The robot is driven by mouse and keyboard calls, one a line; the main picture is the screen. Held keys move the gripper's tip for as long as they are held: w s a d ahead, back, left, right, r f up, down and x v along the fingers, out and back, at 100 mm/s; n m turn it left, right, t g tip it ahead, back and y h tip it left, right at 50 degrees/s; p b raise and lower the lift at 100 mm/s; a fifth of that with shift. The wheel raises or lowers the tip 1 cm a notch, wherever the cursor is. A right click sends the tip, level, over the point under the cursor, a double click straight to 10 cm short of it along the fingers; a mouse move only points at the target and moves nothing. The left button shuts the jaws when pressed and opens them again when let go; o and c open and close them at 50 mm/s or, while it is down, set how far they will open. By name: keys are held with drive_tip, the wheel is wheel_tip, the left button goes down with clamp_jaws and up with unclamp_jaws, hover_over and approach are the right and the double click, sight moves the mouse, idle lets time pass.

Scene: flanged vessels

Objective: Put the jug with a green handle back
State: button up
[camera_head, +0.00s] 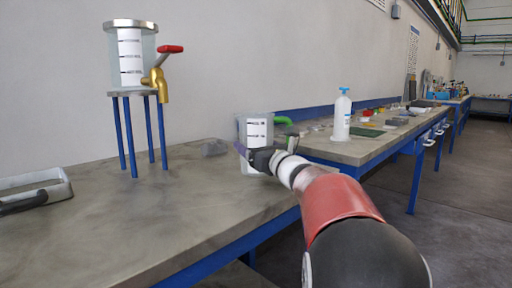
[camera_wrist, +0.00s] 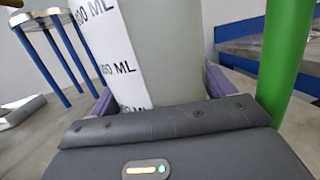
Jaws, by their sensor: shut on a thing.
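The jug (camera_head: 257,128) is a pale, translucent vessel with a white marked label and a green handle (camera_head: 283,120). It stands upright over the near bench's right part in the head view. In the wrist view the jug (camera_wrist: 172,45) fills the upper middle, between my gripper's purple fingers (camera_wrist: 160,92), with the green handle (camera_wrist: 286,50) at the right. The jug's base is partly hidden; I cannot tell if it touches the bench.
A tank with a brass, red-handled tap (camera_head: 158,80) stands on a blue-legged stand (camera_head: 128,130) at the left. A grey metal tray (camera_head: 40,188) lies at far left. A small grey lump (camera_head: 214,147) is near the wall. A white bottle (camera_head: 342,118) stands on the farther bench. The near bench's middle (camera_head: 160,210) is clear.

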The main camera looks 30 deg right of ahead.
drive_tip(key=o, duration=1.6)
drive_tip(key=shift+r+p, duration=0.5)
drive_tip(key=shift+p, duration=0.05)
drive_tip(key=shift+r+p, duration=0.5)
drive_tip(key=shift+p, duration=0.05)
drive_tip(key=v, duration=0.4)
drive_tip(key=b+v, duration=0.1)
drive_tip(key=v, duration=0.3)
drive_tip(key=f+b+v, duration=0.1)
drive_tip(key=v, duration=0.3)
drive_tip(key=shift+r, duration=0.1)
drive_tip(key=shift+s, duration=0.1)
